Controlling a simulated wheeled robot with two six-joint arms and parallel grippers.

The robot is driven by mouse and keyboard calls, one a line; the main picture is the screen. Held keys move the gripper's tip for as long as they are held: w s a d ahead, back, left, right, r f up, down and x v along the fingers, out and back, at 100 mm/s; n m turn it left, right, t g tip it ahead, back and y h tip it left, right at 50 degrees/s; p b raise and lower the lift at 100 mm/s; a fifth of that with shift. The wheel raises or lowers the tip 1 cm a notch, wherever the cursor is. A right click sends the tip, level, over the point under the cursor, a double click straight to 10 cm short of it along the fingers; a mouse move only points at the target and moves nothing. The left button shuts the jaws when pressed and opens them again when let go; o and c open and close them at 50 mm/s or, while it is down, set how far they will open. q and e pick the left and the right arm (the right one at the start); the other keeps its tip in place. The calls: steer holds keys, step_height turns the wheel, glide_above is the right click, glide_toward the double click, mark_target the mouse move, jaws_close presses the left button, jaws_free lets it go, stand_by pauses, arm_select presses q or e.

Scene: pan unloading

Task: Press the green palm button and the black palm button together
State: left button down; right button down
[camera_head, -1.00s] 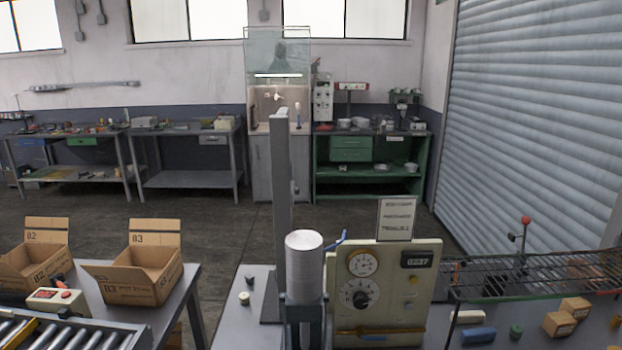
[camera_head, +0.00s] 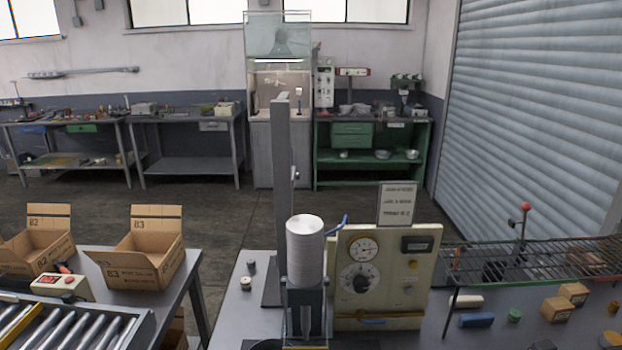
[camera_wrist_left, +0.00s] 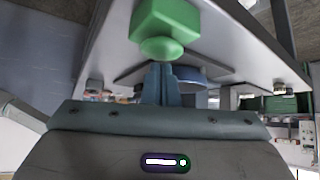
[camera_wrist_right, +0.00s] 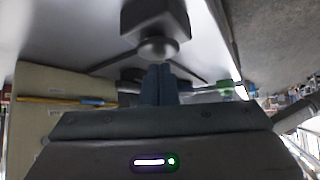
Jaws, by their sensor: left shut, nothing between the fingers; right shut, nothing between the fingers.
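In the left wrist view, the green palm button (camera_wrist_left: 162,48) is a rounded green head on a green box fixed to a grey surface. My left gripper (camera_wrist_left: 165,68) is shut and empty, its tips right by the button head. In the right wrist view, the black palm button (camera_wrist_right: 158,50) is a dark, shiny rounded head on a dark box. My right gripper (camera_wrist_right: 159,70) is shut and empty, its tips close to that head. I cannot tell whether either gripper touches its button. Neither gripper nor button can be made out in the head view.
A wire rack (camera_head: 530,256) is at right, with small blocks below. Cardboard boxes (camera_head: 140,270) and a roller conveyor (camera_head: 75,338) are at left.

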arm_select(q)
steer(key=shift+f, duration=0.2)
arm_select(e)
steer(key=shift+f, duration=0.2)
stand_by(0.3)
arm_select(q)
steer(key=shift+f, duration=0.3)
arm_select(e)
steer(key=shift+f, duration=0.3)
arm_select(q)
steer(key=shift+r, duration=0.15)
arm_select(e)
steer(key=shift+r, duration=0.2)
arm_select(q)
steer(key=shift+r, duration=0.2)
arm_select(e)
steer(key=shift+r, duration=0.15)
arm_select(q)
steer(key=shift+r, duration=0.15)
arm_select(e)
steer(key=shift+r, duration=0.15)
stand_by(1.7)
